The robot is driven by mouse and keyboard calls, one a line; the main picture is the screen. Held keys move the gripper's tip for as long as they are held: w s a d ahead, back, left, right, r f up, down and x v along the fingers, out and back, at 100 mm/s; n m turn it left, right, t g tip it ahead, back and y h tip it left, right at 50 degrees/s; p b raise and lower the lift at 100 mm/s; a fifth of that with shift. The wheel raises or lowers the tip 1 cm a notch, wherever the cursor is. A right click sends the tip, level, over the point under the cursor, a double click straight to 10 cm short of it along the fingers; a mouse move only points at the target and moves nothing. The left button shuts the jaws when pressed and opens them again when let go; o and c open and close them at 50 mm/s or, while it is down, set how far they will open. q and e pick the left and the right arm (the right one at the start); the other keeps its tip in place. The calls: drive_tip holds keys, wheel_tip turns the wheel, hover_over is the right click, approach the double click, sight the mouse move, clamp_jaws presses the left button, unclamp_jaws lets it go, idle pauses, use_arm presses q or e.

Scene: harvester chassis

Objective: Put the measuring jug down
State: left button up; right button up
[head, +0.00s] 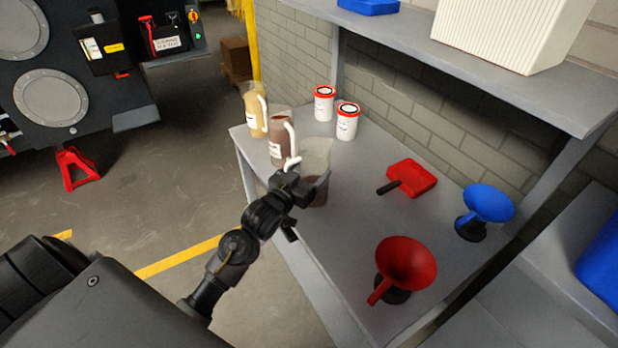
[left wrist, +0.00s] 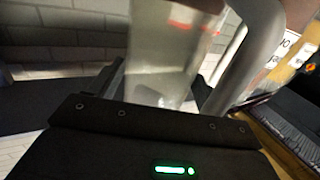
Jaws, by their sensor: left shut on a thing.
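A translucent measuring jug (head: 317,158) with dark reddish contents low inside is at the left part of the grey bench (head: 353,248). My left gripper (head: 303,183) is shut on it from the near left side and hides part of it. In the left wrist view the clear jug (left wrist: 163,50) stands between the fingers, beyond the dark gripper body. I cannot tell whether the jug's base touches the bench. My right gripper is not in view.
A jug with brown contents (head: 279,140) and a jug with pale yellow contents (head: 254,112) stand close behind. Two white tubs with red lids (head: 347,122) are near the wall.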

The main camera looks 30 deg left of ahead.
use_arm(q)
drive_tip(key=shift+r, duration=0.2)
drive_tip(key=shift+f, duration=0.1)
drive_tip(key=o, duration=0.9)
drive_tip(key=shift+f, duration=0.15)
drive_tip(key=o, duration=0.5)
drive_tip(key=shift+c, duration=0.2)
drive_tip(key=shift+r, duration=0.25)
drive_tip(key=s+b, duration=0.2)
drive_tip(key=s, duration=1)
drive_tip(key=shift+a, duration=0.45)
